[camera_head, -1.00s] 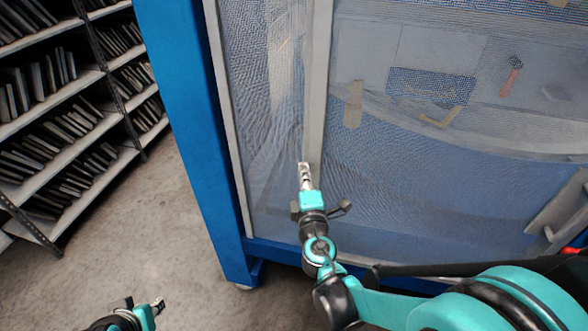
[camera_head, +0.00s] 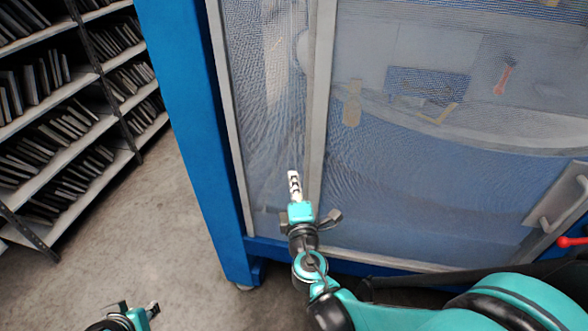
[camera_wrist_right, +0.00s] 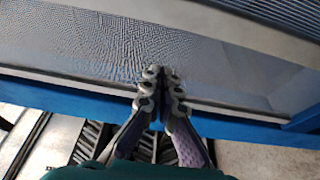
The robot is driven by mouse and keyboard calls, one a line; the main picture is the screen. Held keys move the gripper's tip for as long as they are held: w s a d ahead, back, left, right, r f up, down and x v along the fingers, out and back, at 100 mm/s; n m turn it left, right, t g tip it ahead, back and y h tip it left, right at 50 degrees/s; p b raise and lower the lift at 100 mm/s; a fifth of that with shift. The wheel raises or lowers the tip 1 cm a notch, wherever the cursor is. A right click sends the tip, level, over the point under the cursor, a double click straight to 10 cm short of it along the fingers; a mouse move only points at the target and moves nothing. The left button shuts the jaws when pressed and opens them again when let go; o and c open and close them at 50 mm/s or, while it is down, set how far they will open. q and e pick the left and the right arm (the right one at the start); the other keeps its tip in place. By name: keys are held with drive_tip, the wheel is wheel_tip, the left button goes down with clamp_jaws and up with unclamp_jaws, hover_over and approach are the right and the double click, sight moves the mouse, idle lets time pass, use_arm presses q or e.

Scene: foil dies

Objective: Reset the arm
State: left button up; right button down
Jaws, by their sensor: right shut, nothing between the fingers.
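My right gripper (camera_head: 294,186) is in front of the mesh panel of a blue-framed cabinet, near the grey upright between two panels. Its fingers are together and hold nothing. In the right wrist view, the closed fingertips (camera_wrist_right: 163,75) show against the mesh and the panel's lower grey edge; whether they touch it I cannot tell. My left gripper (camera_head: 152,310) is at the bottom left over the floor, only partly in view, and its finger state is unclear.
The cabinet (camera_head: 180,110) has a blue frame, mesh doors (camera_head: 420,200) and a grey handle (camera_head: 558,205) at the right. A red lever (camera_head: 572,241) shows near that handle. Shelves (camera_head: 85,90) of dark flat pieces stand at the left. Bare concrete floor (camera_head: 180,235) lies between.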

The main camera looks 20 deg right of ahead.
drive_tip(key=s+d+f+m+g, duration=0.3)
drive_tip(key=s+f+m+g, duration=0.3)
drive_tip(key=m, duration=0.3)
drive_tip(key=s+a+f+m+g+y, duration=0.1)
drive_tip(key=s+a+m+g+y, duration=0.3)
drive_tip(key=s+a, duration=0.4)
drive_tip(key=shift+s+a+f+m+y+p, duration=0.15)
drive_tip(key=shift+s+f+m+y+p, duration=0.2)
drive_tip(key=shift+m+y, duration=0.35)
drive_tip(key=shift+s+r, duration=0.1)
